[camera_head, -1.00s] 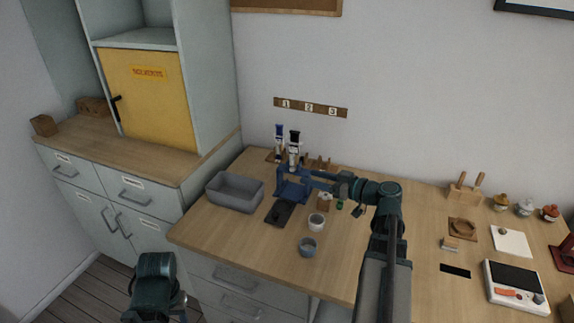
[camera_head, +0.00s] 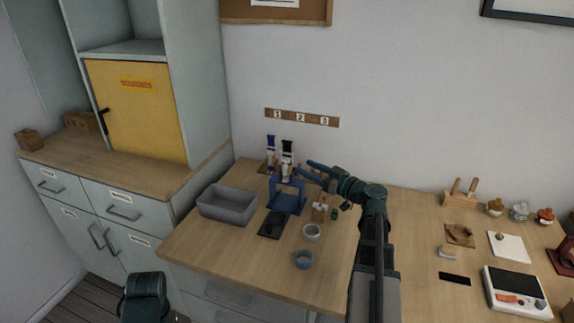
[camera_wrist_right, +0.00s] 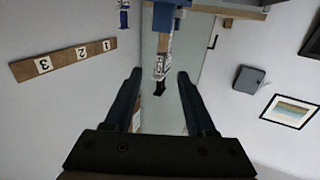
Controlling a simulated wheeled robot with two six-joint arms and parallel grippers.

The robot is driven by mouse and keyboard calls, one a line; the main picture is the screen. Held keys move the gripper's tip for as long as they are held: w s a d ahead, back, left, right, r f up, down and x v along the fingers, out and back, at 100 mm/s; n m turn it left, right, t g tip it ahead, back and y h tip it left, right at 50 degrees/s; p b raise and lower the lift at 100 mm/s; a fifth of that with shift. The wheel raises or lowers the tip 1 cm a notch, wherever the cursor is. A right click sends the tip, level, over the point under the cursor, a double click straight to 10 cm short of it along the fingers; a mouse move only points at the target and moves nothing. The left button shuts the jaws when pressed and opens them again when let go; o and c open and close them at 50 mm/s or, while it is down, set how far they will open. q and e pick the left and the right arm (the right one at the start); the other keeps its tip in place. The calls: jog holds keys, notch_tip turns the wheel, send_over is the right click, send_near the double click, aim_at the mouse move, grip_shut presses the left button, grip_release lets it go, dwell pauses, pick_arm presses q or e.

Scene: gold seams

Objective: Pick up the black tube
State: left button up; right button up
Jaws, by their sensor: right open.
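The black tube (camera_head: 287,157), a pale tube with a black cap, stands upright at the back of the bench, behind the blue stand (camera_head: 287,203). In the right wrist view the black tube (camera_wrist_right: 161,66) appears upside down, between the lines of the two fingers. My right gripper (camera_head: 304,172) is open, just right of the tube, its fingers pointing left. The fingers (camera_wrist_right: 159,75) are apart with no visible contact; I cannot tell whether the tube lies between the tips or beyond them. My left gripper is out of view; only part of that arm shows at lower left.
A blue-capped tube (camera_head: 270,153) stands just left of the black one. A grey bin (camera_head: 228,205), a dark pad (camera_head: 273,224) and two small cups (camera_head: 312,232) (camera_head: 304,259) lie in front. A numbered strip (camera_head: 301,117) is on the wall. The bench's front middle is clear.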

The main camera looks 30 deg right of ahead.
aim_at(287, 160)
jog(key=shift+x, duration=2.85)
jog(key=shift+s+r, duration=0.1)
jog(key=shift+r, duration=0.1)
grip_shut()
